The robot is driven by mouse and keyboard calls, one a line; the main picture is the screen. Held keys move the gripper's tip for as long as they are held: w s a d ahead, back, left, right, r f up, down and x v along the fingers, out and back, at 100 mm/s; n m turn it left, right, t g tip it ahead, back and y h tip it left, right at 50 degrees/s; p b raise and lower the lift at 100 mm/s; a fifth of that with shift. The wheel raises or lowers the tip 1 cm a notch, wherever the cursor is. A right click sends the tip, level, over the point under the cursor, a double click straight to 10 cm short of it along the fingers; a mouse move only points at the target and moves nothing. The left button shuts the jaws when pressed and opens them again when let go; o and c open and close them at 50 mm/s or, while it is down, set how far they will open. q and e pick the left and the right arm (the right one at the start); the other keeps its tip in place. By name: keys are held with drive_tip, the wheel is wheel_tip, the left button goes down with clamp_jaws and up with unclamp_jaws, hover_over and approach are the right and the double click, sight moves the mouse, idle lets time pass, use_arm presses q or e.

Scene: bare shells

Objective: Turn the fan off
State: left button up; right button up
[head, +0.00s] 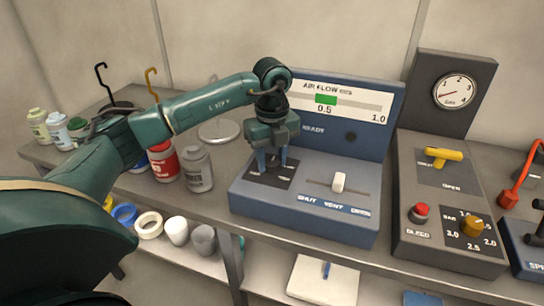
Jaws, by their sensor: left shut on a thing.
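The blue fume-cupboard style console (318,215) stands on the grey bench. Its upright panel has an AIR FLOW display (340,101) with a green block near 0.5, and a dark round lamp (350,137) beside the word READY. A white slider (338,182) stands on the console's sloped face, above the words SHUT, VENT and OPEN. My left gripper (272,163) points down over the dark plate (270,174) at the console's left. Its fingers are shut on a small control there, which they mostly hide. My right gripper is not in view.
Right of the console is a grey gas panel (445,215) with a yellow handle (443,157), red button (418,213) and gauge (455,90). A notepad (322,282) lies on the lower shelf.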

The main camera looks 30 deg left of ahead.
sight(272, 161)
use_arm(q)
drive_tip(key=o, duration=1)
drive_tip(key=shift+r, duration=0.1)
wheel_tip(272, 161, up, 13)
idle(0.3)
idle(0.4)
